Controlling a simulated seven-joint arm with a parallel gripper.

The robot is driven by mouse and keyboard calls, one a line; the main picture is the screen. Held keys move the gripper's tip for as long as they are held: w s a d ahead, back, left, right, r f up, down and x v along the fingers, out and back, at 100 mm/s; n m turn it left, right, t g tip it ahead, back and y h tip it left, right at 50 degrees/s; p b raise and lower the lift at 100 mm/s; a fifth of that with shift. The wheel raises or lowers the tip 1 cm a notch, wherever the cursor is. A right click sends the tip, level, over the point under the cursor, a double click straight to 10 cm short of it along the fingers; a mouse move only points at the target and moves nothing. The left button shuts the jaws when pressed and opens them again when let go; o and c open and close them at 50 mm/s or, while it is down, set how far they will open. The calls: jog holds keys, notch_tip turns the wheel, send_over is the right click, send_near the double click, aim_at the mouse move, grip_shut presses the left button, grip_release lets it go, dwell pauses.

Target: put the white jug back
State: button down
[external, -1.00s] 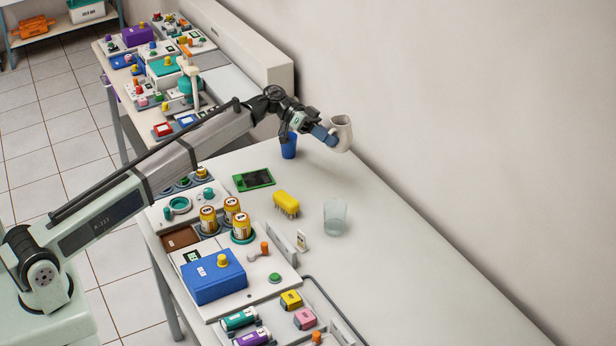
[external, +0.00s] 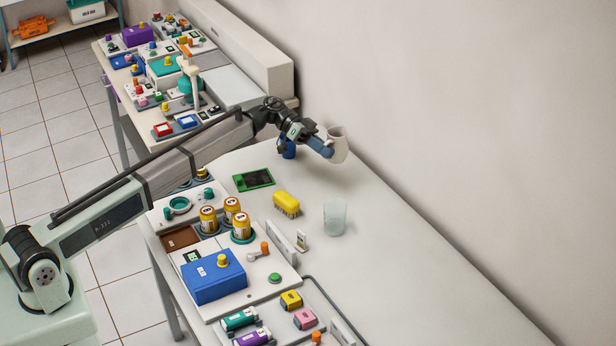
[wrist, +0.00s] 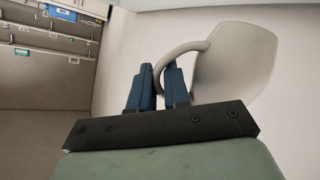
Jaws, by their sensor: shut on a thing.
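The white jug (external: 338,147) is held at the far part of the table, near the wall, in the external view. In the wrist view the jug (wrist: 238,62) is on the right, with its curved handle passing between my fingers. My gripper (external: 328,149) is shut on the jug's handle; its blue fingers (wrist: 158,88) also show in the wrist view. The jug looks close to the tabletop, but I cannot tell whether it touches it.
The table's right side (external: 430,270) is clear.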

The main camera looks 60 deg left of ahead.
jog(key=shift+f, duration=4.4)
jog(key=shift+f, duration=0.1)
jog(key=c, duration=1.1)
grip_release()
jog(key=v, duration=1.2)
